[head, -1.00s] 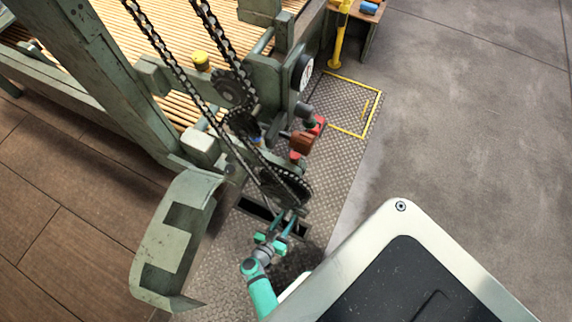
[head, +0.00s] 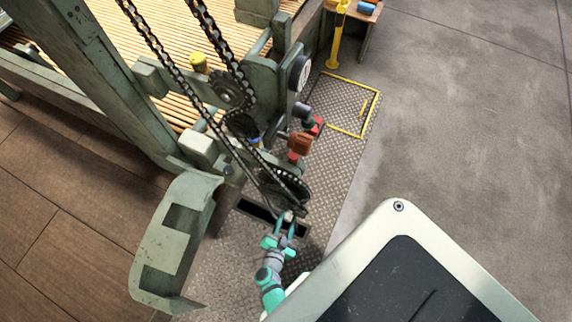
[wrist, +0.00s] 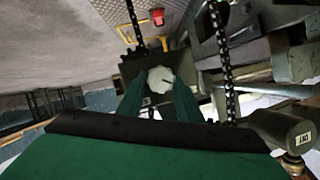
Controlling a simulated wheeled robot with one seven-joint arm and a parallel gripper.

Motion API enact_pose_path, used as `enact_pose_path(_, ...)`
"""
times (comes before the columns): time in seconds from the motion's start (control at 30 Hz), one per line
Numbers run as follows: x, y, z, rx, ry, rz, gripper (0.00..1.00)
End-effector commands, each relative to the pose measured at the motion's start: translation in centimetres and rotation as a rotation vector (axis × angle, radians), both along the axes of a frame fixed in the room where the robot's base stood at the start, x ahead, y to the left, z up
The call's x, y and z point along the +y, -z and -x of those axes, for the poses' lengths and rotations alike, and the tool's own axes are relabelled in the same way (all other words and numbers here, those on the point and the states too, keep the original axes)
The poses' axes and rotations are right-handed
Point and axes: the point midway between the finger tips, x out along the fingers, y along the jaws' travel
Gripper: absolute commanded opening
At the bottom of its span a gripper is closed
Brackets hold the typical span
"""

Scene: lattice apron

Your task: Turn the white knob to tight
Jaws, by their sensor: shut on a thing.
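The white knob (wrist: 160,79) is round and scalloped, with a dark line mark on its face pointing to the right in the wrist view. It sits low on the machine, by the lower chain wheel (head: 287,185). In the head view the knob (head: 288,215) is small and partly hidden by my fingertips. My gripper (wrist: 160,88) has one green finger on each side of the knob and is shut on it. In the head view my gripper (head: 287,221) reaches up to it from below. Any tight marking by the knob is too small to read.
Black chains (head: 230,140) run close above the knob, and also flank it in the wrist view. A curved green guard (head: 172,245) stands to the left. A red-brown part (head: 300,143) sits above right. The concrete floor (head: 460,120) to the right is clear.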

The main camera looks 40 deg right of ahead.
Motion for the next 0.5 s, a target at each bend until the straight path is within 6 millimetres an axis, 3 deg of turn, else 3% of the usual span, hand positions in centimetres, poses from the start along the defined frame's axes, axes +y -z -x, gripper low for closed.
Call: enact_pose_path(0.5, -0.02, 0.40, 0.41, -0.440, -0.006, -0.183, 0.10)
